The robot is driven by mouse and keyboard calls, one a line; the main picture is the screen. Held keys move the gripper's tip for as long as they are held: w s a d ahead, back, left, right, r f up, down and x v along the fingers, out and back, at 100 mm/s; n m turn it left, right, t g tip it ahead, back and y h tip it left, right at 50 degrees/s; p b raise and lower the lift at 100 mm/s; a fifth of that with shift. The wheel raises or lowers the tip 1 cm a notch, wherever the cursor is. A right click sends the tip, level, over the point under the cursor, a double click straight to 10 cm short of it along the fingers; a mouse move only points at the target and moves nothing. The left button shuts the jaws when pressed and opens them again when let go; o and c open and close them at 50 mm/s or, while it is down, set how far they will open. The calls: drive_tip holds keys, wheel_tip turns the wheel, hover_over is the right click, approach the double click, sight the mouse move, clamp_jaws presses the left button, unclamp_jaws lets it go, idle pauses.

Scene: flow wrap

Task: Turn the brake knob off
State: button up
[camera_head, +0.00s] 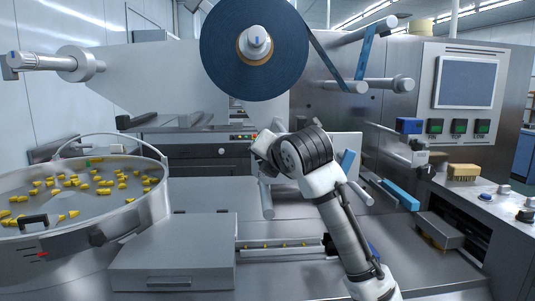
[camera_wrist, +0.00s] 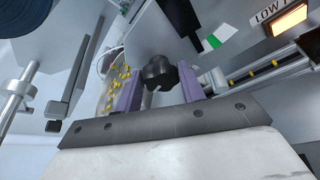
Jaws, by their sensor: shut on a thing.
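In the wrist view my gripper (camera_wrist: 162,80) has its two purple fingers on either side of a black knob (camera_wrist: 157,69) and is shut on it. A green and white label (camera_wrist: 212,43) lies just to the right of the knob. In the head view my gripper (camera_head: 262,148) is by the machine front, below the large dark blue film roll (camera_head: 254,48). The knob is hidden there behind my wrist.
A round steel bowl (camera_head: 150,213) with yellow pieces stands at the left, beside a grey box (camera_head: 172,262). A conveyor channel (camera_head: 270,249) runs below my arm. A control cabinet (camera_head: 465,125) stands at the right. An orange-lit indicator (camera_wrist: 290,19) shows in the wrist view.

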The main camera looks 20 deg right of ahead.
drive_tip(key=shift+a+n+g+h+p, duration=0.1)
drive_tip(key=shift+n+g+h+p, duration=0.35)
drive_tip(key=shift+n+h, duration=0.6)
drive_tip(key=shift+n, duration=0.35)
drive_tip(key=o, duration=1)
drive_tip(key=shift+c, duration=0.2)
drive_tip(key=b+v, duration=0.3)
drive_tip(key=v, duration=1)
drive_tip(key=shift+s+r, duration=0.25)
drive_tip(key=shift+s, duration=0.1)
drive_tip(key=shift+w+y, duration=0.1)
drive_tip(key=shift+y, duration=0.15)
